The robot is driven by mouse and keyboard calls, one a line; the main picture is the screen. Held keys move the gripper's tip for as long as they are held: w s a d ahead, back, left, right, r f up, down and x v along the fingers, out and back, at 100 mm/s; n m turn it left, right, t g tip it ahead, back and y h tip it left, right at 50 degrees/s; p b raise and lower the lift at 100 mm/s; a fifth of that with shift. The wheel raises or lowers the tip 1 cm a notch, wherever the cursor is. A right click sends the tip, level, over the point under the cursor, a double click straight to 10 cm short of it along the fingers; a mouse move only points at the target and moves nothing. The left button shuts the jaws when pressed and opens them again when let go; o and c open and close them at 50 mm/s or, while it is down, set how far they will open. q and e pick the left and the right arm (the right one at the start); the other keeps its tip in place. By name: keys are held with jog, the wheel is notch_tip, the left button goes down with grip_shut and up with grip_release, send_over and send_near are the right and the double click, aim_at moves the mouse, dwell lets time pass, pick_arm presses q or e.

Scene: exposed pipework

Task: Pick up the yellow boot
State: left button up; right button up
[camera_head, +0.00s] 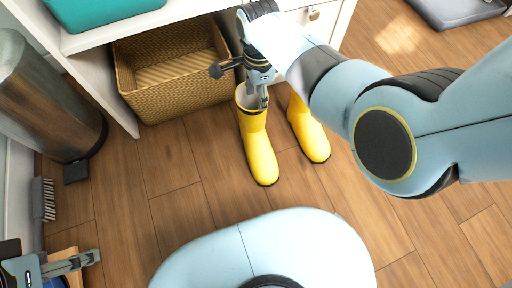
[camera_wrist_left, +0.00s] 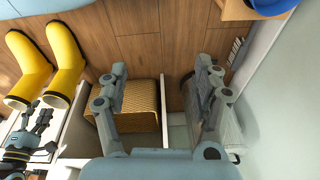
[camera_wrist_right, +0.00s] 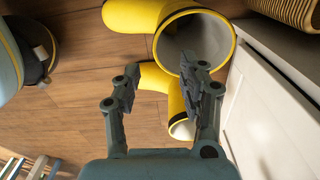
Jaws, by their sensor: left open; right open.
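Two yellow boots stand upright side by side on the wood floor: the left boot (camera_head: 259,150) and the right boot (camera_head: 308,132). My right gripper (camera_head: 240,86) is open at the top of the left boot, one finger over its opening. In the right wrist view the open fingers (camera_wrist_right: 165,72) are in front of the near boot's grey-lined opening (camera_wrist_right: 205,38), with the other boot (camera_wrist_right: 176,105) partly hidden behind. Whether they touch cannot be told. My left gripper (camera_head: 80,262) is open and empty at the lower left, far from the boots (camera_wrist_left: 64,52).
A woven basket (camera_head: 172,98) sits under the white shelf (camera_head: 122,28), left of the boots. A metal bin (camera_head: 45,95) and a brush (camera_head: 43,200) are at the left. The floor in front of the boots is clear.

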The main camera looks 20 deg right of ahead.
aim_at(257, 118)
notch_tip(257, 118, down, 4)
jog(key=shift+s+r+b, duration=0.15)
jog(key=shift+r+b, duration=0.1)
jog(key=shift+b, duration=0.75)
jog(key=shift+f+b, duration=0.35)
jog(key=shift+b, duration=0.05)
jog(key=shift+a+f+b, duration=0.25)
jog(key=shift+f+b, duration=0.8)
jog(key=shift+f, duration=0.05)
jog(key=shift+a+f+b, duration=0.1)
jog(key=shift+f+b, duration=0.7)
jog(key=shift+b, duration=0.05)
jog(key=shift+f+b, duration=0.45)
pick_arm(q)
notch_tip(257, 118, down, 6)
jog(key=w+d+t, duration=0.1)
jog(key=w+t, duration=0.1)
jog(key=t, duration=0.6)
jog(key=shift+w+d+t+h, duration=0.25)
jog(key=shift+w+t+h, duration=0.05)
jog(key=shift+t, duration=0.1)
pick_arm(e)
jog(key=shift+f, duration=0.15)
grip_shut()
